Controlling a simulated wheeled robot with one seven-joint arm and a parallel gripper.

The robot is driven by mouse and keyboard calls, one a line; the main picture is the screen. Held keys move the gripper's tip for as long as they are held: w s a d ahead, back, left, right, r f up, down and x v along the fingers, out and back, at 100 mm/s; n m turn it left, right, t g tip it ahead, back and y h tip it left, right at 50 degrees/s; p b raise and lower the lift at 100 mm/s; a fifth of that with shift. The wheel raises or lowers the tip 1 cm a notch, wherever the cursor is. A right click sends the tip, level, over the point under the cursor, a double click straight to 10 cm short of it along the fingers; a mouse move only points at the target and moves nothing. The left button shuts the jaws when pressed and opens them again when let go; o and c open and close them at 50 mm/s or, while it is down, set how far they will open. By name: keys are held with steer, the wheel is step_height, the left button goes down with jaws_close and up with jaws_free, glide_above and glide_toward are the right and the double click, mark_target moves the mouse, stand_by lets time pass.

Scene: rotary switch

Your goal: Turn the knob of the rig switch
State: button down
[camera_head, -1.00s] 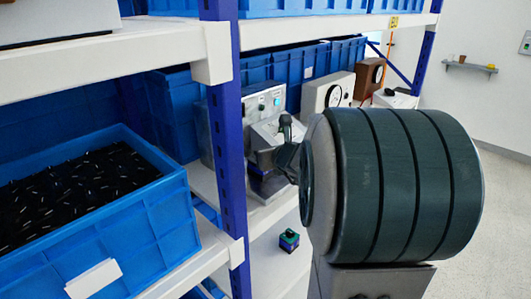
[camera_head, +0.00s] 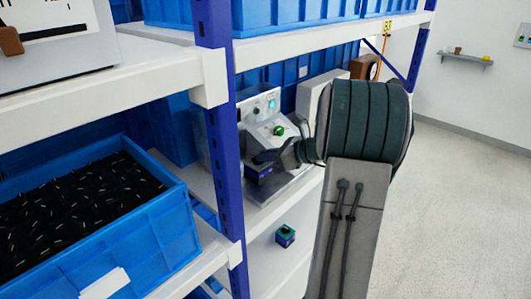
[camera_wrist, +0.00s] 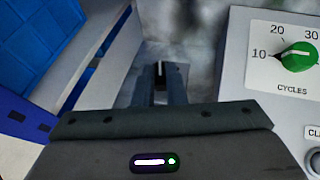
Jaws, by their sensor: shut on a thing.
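My gripper (camera_head: 263,157) reaches in from the right over the middle shelf. In the head view, its fingertips are just above a small dark blue-purple box (camera_head: 258,172) in front of a grey sloped panel. In the wrist view, my gripper (camera_wrist: 160,80) is shut on a dark knob (camera_wrist: 160,67) with a white line on top. The fingers hide most of this knob. I cannot tell for sure that it belongs to the blue-purple box.
The grey panel (camera_head: 290,160) stands close beside my gripper. A blue shelf post (camera_head: 226,165) is to the left. A blue bin (camera_head: 165,225) with dark contents stands at lower left. Another small box (camera_head: 285,235) sits on the lower shelf. Open floor (camera_head: 460,200) lies right.

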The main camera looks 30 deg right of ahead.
steer(key=shift+a+f+n+g+y, duration=0.2)
steer(key=shift+n+g+y, duration=0.3)
steer(key=shift+n+y, duration=0.1)
steer(key=c, duration=1.4)
jaws_free()
steer(key=shift+a, duration=0.1)
steer(key=shift+o, duration=0.3)
steer(key=shift+a+r, duration=0.1)
steer(key=shift+a, duration=0.05)
steer(key=shift+d, duration=0.4)
steer(key=b+v, duration=0.2)
steer(key=v, duration=1.1)
steer(key=shift+s+r, duration=0.2)
steer(key=shift+s, duration=0.1)
